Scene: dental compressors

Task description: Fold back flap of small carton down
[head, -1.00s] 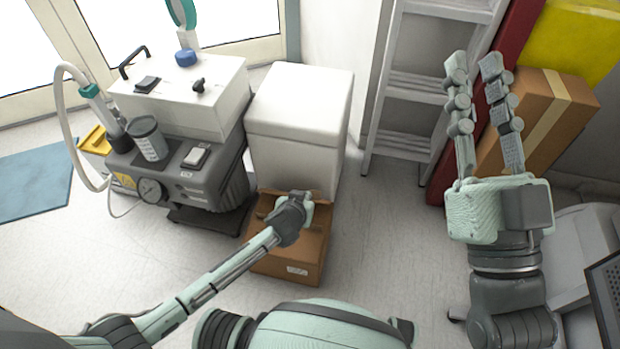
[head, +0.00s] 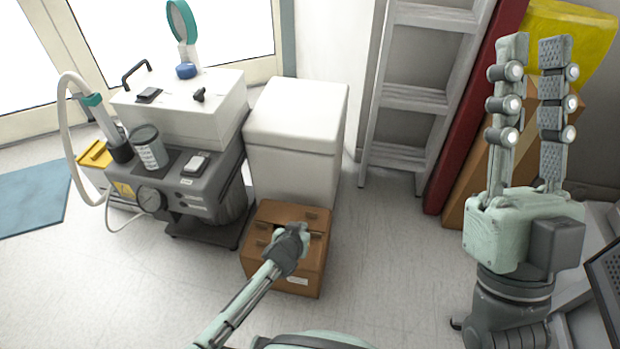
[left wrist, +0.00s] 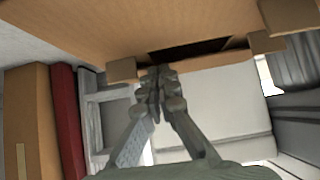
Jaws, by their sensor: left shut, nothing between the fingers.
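The small brown carton (head: 268,268) stands on the floor in front of the white box. In the head view its back flap (head: 288,212) looks lowered toward the top, with a dark gap in front of it. My left gripper (head: 303,230) is shut and empty over the carton's top and hides part of it. In the left wrist view, the carton (left wrist: 120,35) fills the upper part, with the dark gap showing. The shut fingertips (left wrist: 155,76) appear near the carton's edge; I cannot tell whether they touch. My right gripper (head: 525,115) is open and empty at the right, away from the carton.
The white box (head: 293,125) stands directly behind the carton. A grey compressor (head: 205,190) is to its left. A ladder (head: 415,100), a red panel (head: 475,120) and a larger carton (head: 465,205) stand at the right. The floor right of the small carton is clear.

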